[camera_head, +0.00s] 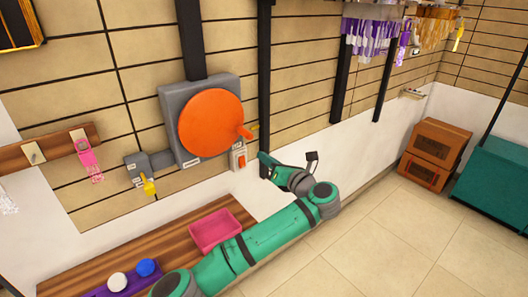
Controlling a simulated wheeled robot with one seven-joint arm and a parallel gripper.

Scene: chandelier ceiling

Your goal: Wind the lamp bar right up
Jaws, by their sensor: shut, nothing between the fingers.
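A large round orange wheel (211,122) with a short orange handle (244,132) at its right edge is mounted on a grey box (172,108) on the tiled wall. A bar with hanging purple, white and orange strands (372,38), which looks like the lamp bar, is at the top right, partly cut off by the frame. My gripper (266,164) is shut and empty, below and to the right of the handle, apart from it. A small pale box with an orange switch (239,158) sits just left of my gripper.
A grey unit with a yellow lever (148,186) is on the wall at left. A wooden shelf (160,252) holds a pink tray (215,231) and a purple holder with balls (125,284). Brown crates (434,153) and a teal bin (494,172) stand at right. The floor between is clear.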

